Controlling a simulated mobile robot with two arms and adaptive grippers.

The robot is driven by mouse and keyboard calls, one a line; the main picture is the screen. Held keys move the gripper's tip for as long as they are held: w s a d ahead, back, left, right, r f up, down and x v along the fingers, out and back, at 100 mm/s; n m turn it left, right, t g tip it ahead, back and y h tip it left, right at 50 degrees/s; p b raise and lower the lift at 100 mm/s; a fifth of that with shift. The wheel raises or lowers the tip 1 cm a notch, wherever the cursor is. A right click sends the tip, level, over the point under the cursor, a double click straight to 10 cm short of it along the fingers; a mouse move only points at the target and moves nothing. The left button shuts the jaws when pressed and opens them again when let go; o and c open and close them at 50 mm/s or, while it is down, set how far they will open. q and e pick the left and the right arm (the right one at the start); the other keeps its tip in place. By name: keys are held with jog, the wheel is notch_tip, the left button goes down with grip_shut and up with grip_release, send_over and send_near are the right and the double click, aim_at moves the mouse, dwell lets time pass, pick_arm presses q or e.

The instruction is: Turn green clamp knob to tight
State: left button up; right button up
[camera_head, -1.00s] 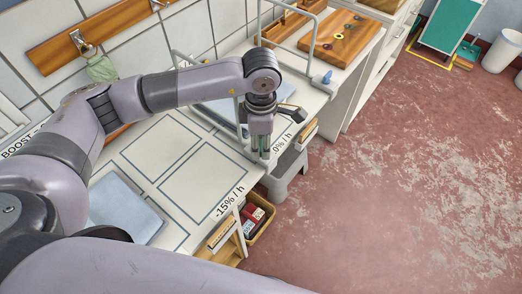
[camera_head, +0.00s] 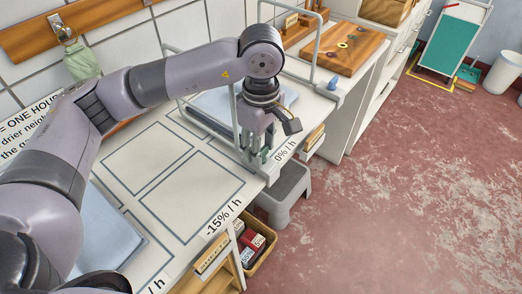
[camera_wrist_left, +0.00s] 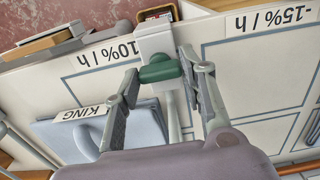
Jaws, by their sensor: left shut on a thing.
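The green clamp knob (camera_wrist_left: 160,68) is a short rounded bar on a pale clamp block (camera_wrist_left: 154,37) at the table edge. In the left wrist view my left gripper (camera_wrist_left: 160,70) has one finger at each end of the knob and is shut on it. In the head view this gripper (camera_head: 254,152) points down at the table's front edge, by the foot of a metal frame (camera_head: 238,112). Its fingers hide most of the knob there. I see no marks showing how tight the knob is. My right gripper is not in view.
A second metal frame with a blue knob (camera_head: 333,83) stands farther back. A folded blue cloth (camera_head: 101,236) lies on the table (camera_head: 197,187). A grey stool (camera_head: 285,193) and a box of small packs (camera_head: 257,243) are below the edge.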

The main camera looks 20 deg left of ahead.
pick_arm(q)
jog(key=shift+r, duration=0.1)
dwell(0.3)
jog(key=o, duration=1.2)
jog(key=shift+c, duration=0.2)
notch_tip(320, 180, up, 12)
